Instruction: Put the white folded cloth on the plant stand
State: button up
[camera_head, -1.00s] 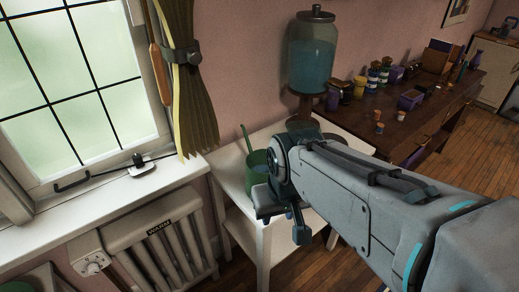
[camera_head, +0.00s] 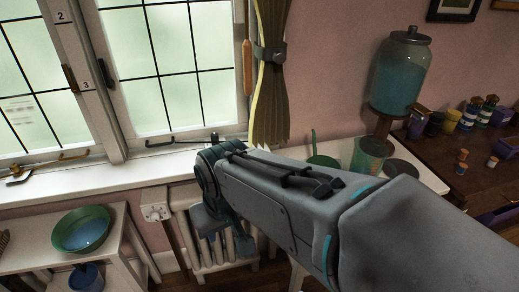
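No white folded cloth can be made out in this view. I cannot tell for sure which piece of furniture is the plant stand. A low white stand (camera_head: 40,262) at the lower left bears a green bowl with a blue inside (camera_head: 82,230). My gripper (camera_head: 228,238) is at the end of my arm, in front of the radiator below the window sill. It is to the right of the low stand and apart from it. Its fingers are dark and partly hidden by the wrist, so whether it holds anything cannot be seen.
A radiator (camera_head: 215,250) stands under the sill (camera_head: 100,190). Behind my arm, a white table (camera_head: 345,150) bears a green container (camera_head: 370,155). A glass dispenser (camera_head: 400,75) stands there too. A dark desk (camera_head: 440,150) with several jars is at right. A blue pot (camera_head: 87,277) sits below the bowl.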

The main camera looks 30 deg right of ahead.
aim_at(35, 244)
jog(key=u, duration=0.8)
jog(key=i, duration=1.2)
jog(key=z, duration=4.15)
jog(key=i, duration=0.5)
jog(key=u, duration=0.05)
